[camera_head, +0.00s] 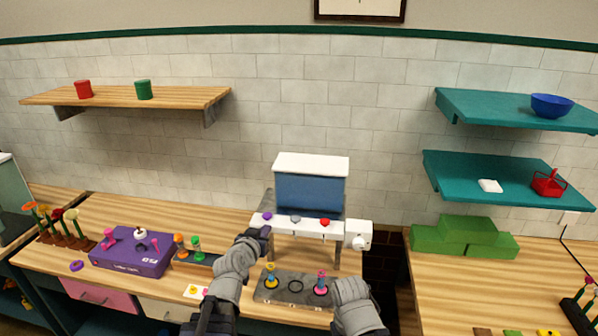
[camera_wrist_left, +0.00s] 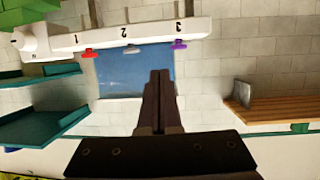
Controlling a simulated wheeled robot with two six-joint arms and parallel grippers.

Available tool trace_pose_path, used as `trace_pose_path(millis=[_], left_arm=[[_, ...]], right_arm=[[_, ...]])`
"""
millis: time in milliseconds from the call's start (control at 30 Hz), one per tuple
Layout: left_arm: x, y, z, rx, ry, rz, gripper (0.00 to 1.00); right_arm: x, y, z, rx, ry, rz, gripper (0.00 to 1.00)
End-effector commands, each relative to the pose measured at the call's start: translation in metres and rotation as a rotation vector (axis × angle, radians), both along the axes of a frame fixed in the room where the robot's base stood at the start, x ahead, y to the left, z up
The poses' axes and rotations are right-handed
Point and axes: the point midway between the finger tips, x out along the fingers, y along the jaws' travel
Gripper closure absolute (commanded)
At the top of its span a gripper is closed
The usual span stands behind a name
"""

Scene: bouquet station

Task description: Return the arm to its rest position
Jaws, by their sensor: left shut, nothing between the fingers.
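My left arm reaches up from the bottom of the head view. Its gripper (camera_head: 262,234) is near the front left of a white stand with a blue panel (camera_head: 310,193). In the left wrist view the dark fingers (camera_wrist_left: 160,75) are together, with nothing between them. That view is upside down and shows the stand's white bar (camera_wrist_left: 130,37) with numbers and red, grey and purple pegs. My right arm (camera_head: 355,306) shows only as a grey link at the bottom centre; I cannot see its gripper.
A grey tray (camera_head: 270,296) with two small flower-like pieces lies between my arms. A purple box (camera_head: 125,262) and a flower rack (camera_head: 62,240) stand to the left. Green blocks (camera_head: 465,240) sit on the right counter. Teal shelves (camera_head: 490,108) and a wooden shelf (camera_head: 185,97) hang behind.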

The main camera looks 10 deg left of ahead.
Motion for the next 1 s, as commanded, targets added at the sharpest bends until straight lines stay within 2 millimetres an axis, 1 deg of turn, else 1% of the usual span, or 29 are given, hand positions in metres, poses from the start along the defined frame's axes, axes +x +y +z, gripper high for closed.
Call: trace_pose_path(millis=[33,67,100,167,200,267,300,367,400,467,500,600,700,800,1000], left_arm=[[-0.005,-0.021,-0.029,0.002,0.057,-0.048,1.00],[-0.010,-0.034,-0.045,0.003,0.099,-0.079,1.00],[-0.018,-0.051,-0.067,0.008,0.166,-0.120,1.00],[-0.034,-0.077,-0.102,0.018,0.276,-0.178,1.00],[-0.046,-0.092,-0.125,0.029,0.351,-0.211,1.00],[-0.068,-0.111,-0.158,0.052,0.470,-0.252,1.00],[-0.084,-0.122,-0.181,0.072,0.555,-0.272,1.00],[-0.110,-0.133,-0.212,0.107,0.682,-0.291,1.00],[-0.128,-0.139,-0.231,0.134,0.765,-0.294,1.00],[-0.155,-0.144,-0.257,0.179,0.887,-0.287,1.00],[-0.172,-0.145,-0.270,0.211,0.960,-0.275,1.00],[-0.206,-0.142,-0.291,0.282,1.105,-0.230,1.00],[-0.229,-0.138,-0.300,0.333,1.199,-0.186,1.00],[-0.241,-0.135,-0.303,0.362,1.247,-0.158,1.00],[-0.245,-0.133,-0.301,0.371,1.265,-0.144,1.00]], right_arm=[[0.000,0.000,-0.018,0.000,0.000,0.001,1.00],[0.000,0.000,-0.025,0.000,0.000,0.001,1.00],[0.000,0.000,-0.034,-0.001,0.000,0.001,1.00],[0.000,0.000,-0.048,-0.001,-0.001,0.002,1.00],[0.000,0.000,-0.057,-0.001,-0.001,0.003,1.00],[0.000,0.000,-0.071,-0.001,-0.001,0.003,1.00],[0.000,0.000,-0.081,-0.001,-0.001,0.004,1.00],[0.000,0.000,-0.096,-0.001,-0.001,0.005,1.00],[0.000,0.000,-0.105,-0.001,-0.002,0.005,1.00],[0.001,0.000,-0.119,-0.001,-0.002,0.006,1.00],[0.001,0.000,-0.127,-0.001,-0.002,0.007,1.00],[0.001,0.000,-0.141,-0.002,-0.002,0.008,1.00],[0.001,0.000,-0.150,-0.002,-0.002,0.009,1.00],[0.001,0.000,-0.153,-0.002,-0.002,0.009,1.00],[0.001,0.000,-0.152,-0.002,-0.002,0.009,1.00]])
